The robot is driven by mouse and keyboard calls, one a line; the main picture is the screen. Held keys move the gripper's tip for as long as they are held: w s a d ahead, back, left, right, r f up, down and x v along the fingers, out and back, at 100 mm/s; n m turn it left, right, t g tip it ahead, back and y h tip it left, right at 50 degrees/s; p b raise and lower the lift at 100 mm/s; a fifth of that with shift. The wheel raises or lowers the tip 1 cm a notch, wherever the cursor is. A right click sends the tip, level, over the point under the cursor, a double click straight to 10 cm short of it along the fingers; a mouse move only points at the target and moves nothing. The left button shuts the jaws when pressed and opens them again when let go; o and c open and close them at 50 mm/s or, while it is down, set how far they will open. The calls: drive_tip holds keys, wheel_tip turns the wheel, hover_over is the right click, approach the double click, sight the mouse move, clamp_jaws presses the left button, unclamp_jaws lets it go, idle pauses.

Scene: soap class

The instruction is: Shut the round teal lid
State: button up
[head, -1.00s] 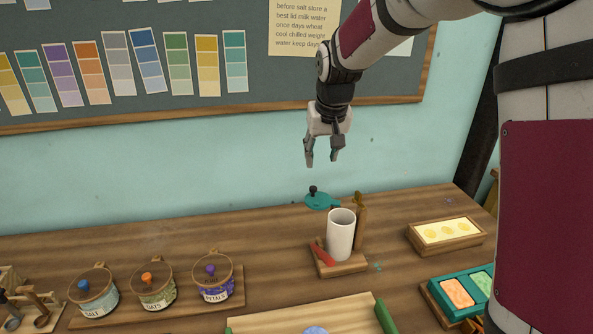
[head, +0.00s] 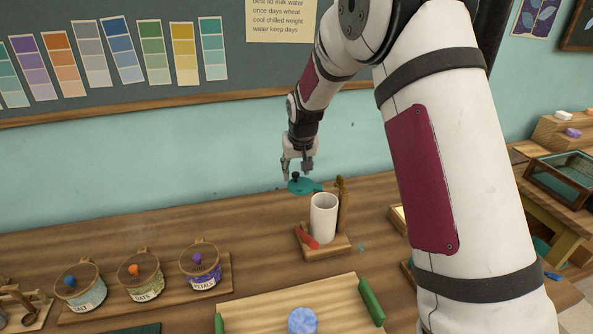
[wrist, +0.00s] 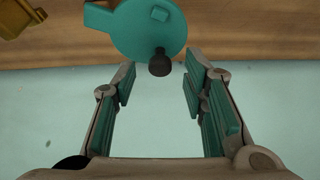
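The round teal lid (head: 303,187) with a dark knob (wrist: 160,63) is at the back of the table, behind the white cup (head: 323,217). It appears raised; what it is attached to is hidden in the head view. In the wrist view the lid (wrist: 148,28) lies just beyond my fingertips, and its knob is near the gap between them. My gripper (head: 298,176) is just above the lid, fingers pointing down. In the wrist view my gripper (wrist: 160,80) is open and empty, its teal pads apart.
The cup stands on a wooden stand with a red item (head: 306,234) and a brown upright tool (head: 342,200). Several labelled jars (head: 200,268) stand at the left. The wall (head: 150,155) is close behind.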

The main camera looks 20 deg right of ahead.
drive_tip(key=shift+w+f, duration=0.2)
drive_tip(key=shift+f, duration=0.25)
clamp_jaws()
